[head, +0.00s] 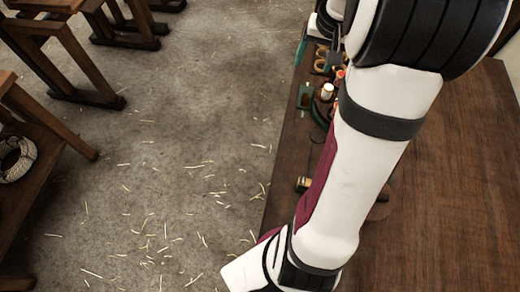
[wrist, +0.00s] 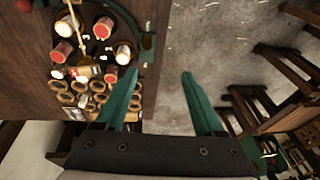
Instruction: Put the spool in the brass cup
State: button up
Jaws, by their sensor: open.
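My gripper (wrist: 160,82) shows in the wrist view as two green fingers, spread apart with nothing between them. They point past the bench edge, over the floor. Several spools stand on the bench at the left of the wrist view, among them a red one (wrist: 103,27) and a pale one (wrist: 123,53). In the head view a pale spool (head: 326,91) stands on the bench and a small dark-and-pale spool-like piece (head: 303,184) lies near its left edge. I cannot tell which spool is meant. I cannot make out the brass cup for certain. My arm hides much of the bench.
Several tan rings (wrist: 75,86) lie close together near the spools. A dark green curved piece (wrist: 147,42) stands by the bench edge. The wooden bench (head: 450,180) is bare at the right. Straw-strewn floor (head: 190,150) is open at the left, with wooden stands (head: 75,55) beyond.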

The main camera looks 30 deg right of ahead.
jog(key=s+a+r+n+g+y, duration=0.1)
jog(key=s+a, duration=0.2)
jog(key=a, duration=0.8)
jog(key=s+a+r+n+y, duration=0.15)
jog(key=s+a, duration=0.25)
jog(key=a, duration=0.7)
jog(key=s+a+f+g, duration=0.1)
jog(key=s+a+g, duration=0.1)
jog(key=s+a, duration=0.6)
jog(key=s, duration=0.3)
jog(key=shift+s+a+f+n, duration=0.25)
jog(key=shift+s+f+n, duration=0.05)
jog(key=shift+f+n, duration=0.1)
jog(key=shift+o, duration=0.3)
